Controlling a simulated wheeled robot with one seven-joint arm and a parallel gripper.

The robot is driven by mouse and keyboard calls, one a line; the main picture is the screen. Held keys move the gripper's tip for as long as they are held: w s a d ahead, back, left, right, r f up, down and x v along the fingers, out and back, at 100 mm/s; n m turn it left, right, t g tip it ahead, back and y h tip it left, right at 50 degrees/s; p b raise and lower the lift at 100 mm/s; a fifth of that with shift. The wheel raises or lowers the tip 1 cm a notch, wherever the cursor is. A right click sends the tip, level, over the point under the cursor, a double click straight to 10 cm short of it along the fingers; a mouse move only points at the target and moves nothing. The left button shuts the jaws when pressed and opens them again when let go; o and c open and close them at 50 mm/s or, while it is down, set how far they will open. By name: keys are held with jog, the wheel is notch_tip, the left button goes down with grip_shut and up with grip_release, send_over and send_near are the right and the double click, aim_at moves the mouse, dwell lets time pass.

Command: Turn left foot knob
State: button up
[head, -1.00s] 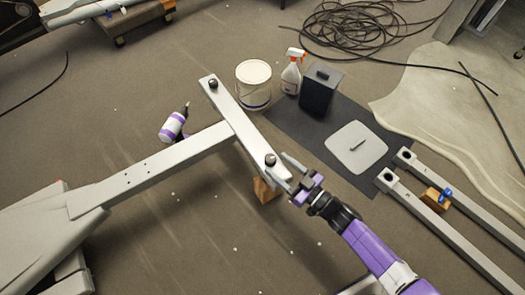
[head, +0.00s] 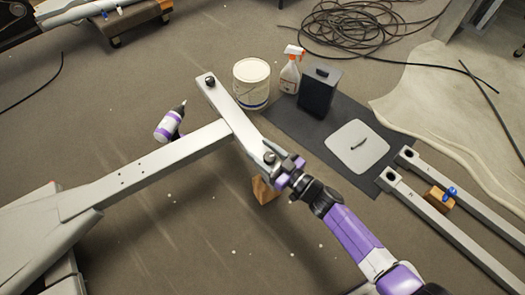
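The elliptical's grey T-shaped frame (head: 150,165) lies across the left and middle of the head view. Its crossbar (head: 234,108) has a black foot knob (head: 210,80) at the far end and another dark foot knob (head: 269,157) at the near end. My gripper (head: 274,164) is at the near knob, its fingers close around or beside it. The fingertips are small and partly hidden by the gripper body, so I cannot tell whether they touch the knob. The far knob is clear of my gripper.
A wooden block (head: 263,190) stands under the crossbar's near end. A purple-and-white drill (head: 169,124) lies beyond the frame. A white bucket (head: 251,84), a spray bottle (head: 291,70) and a black container (head: 319,92) stand behind. Two grey rails (head: 450,225) lie at right.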

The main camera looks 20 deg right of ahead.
grip_shut()
jog(key=shift+d+r+m+h+p, duration=0.1)
jog(key=shift+m+h+p, duration=0.2)
jog(key=shift+h+p, duration=0.2)
